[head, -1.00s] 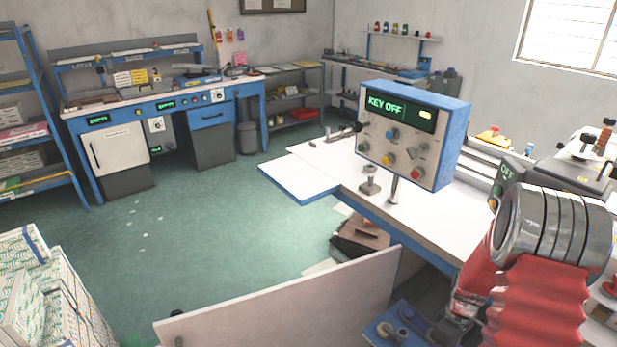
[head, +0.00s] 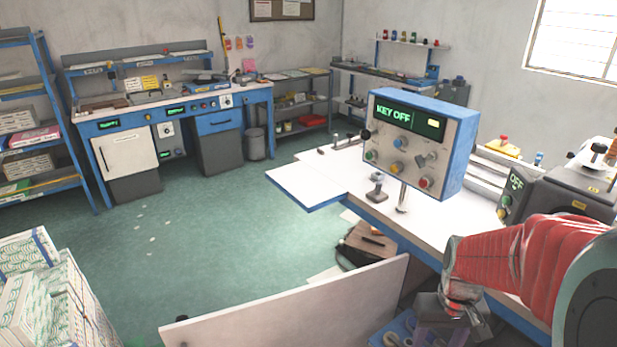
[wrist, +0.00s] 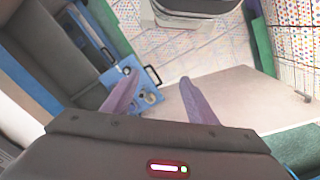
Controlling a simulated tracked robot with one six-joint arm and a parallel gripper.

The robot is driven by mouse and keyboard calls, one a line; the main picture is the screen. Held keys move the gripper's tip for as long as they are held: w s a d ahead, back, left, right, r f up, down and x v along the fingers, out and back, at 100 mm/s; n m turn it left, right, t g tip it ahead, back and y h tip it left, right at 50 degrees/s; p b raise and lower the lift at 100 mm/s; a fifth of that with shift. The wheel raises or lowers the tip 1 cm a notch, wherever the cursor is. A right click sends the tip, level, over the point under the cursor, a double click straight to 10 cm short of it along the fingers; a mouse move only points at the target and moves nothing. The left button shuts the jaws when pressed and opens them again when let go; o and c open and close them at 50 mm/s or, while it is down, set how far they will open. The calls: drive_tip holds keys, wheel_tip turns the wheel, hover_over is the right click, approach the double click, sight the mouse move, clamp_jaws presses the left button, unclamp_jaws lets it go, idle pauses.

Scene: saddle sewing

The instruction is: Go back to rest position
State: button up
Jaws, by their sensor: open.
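My gripper (wrist: 160,82) is open, and its two purple-grey fingers stand apart with nothing between them in the wrist view. It points down over the floor area beside the worktable (head: 325,168). Below its fingers are a blue panel (wrist: 132,88) with round metal parts and a pale board (wrist: 228,98). In the head view my red-sleeved arm comes in from the right edge, and the gripper hangs low at its end, in front of the worktable. Its fingers are hard to make out there.
A blue control box (head: 415,140) reading "KEY OFF" stands on the worktable, left of my arm. A dark machine (head: 560,190) reading "OFF" is behind my arm. The pale board (head: 300,315) stands upright in front. White patterned boxes (head: 45,295) are at lower left; green floor lies open at middle left.

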drive_tip(key=s+a+r+t, duration=0.2)
drive_tip(key=s+a+r, duration=0.2)
drive_tip(key=r, duration=0.4)
drive_tip(key=s+a+r+t, duration=0.3)
drive_tip(key=s+a+r, duration=0.1)
drive_tip(key=a+r, duration=0.3)
drive_tip(key=shift+r+n+t, duration=0.3)
drive_tip(key=shift+r+n, duration=0.1)
drive_tip(key=shift+r, duration=0.35)
